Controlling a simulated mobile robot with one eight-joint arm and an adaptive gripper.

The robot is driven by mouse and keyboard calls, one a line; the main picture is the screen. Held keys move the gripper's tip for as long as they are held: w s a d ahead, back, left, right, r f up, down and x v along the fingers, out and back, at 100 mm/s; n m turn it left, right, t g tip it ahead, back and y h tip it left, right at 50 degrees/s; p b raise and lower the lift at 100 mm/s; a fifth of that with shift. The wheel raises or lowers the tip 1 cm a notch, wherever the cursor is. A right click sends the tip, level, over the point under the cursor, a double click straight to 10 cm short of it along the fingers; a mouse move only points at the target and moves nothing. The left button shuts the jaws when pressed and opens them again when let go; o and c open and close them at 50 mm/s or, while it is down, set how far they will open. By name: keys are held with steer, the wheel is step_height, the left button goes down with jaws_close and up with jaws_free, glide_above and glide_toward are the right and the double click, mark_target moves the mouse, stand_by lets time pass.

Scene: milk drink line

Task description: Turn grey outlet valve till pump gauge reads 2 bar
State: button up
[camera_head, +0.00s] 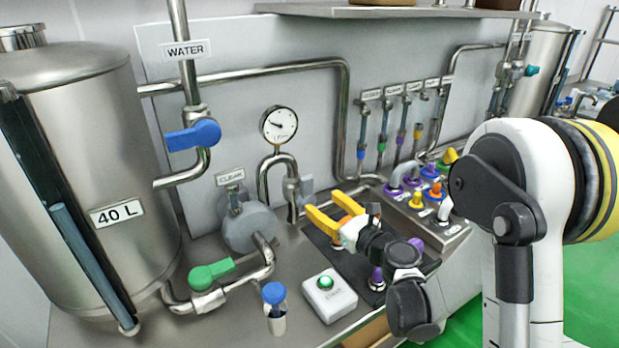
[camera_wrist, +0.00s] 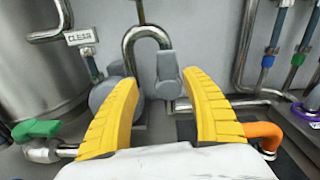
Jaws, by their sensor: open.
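The grey outlet valve (camera_head: 306,187) sits on the curved steel pipe beside the pump (camera_head: 250,228). In the wrist view its grey lever (camera_wrist: 167,72) lies between and beyond my yellow fingertips, apart from both as far as I can tell. The round white pump gauge (camera_head: 279,125) stands above the pipe bend. Its dark needle points left and slightly up; the numbers are too small to read. My gripper (camera_head: 324,204) is open and empty, to the right of and below the valve. It also shows in the wrist view (camera_wrist: 160,82).
A green-handled valve (camera_head: 211,275) and a blue-handled valve (camera_head: 193,135) are at left near the 40 L tank (camera_head: 75,160). A blue-capped bottle (camera_head: 275,305) and a green-button box (camera_head: 329,293) stand in front. An orange pipe-like piece (camera_wrist: 264,132) is near my right finger.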

mark_target(309, 183)
steer(key=shift+m+t, duration=0.3)
steer(key=shift+m, duration=0.4)
steer(key=x, duration=0.3)
steer(key=b+x, duration=0.1)
steer(key=x, duration=0.2)
steer(key=d+x, duration=0.1)
steer(key=x, duration=0.3)
steer(key=shift+w+a+r+b, duration=0.1)
steer(key=shift+w+r+b, duration=0.2)
steer(key=shift+w, duration=0.1)
jaws_close()
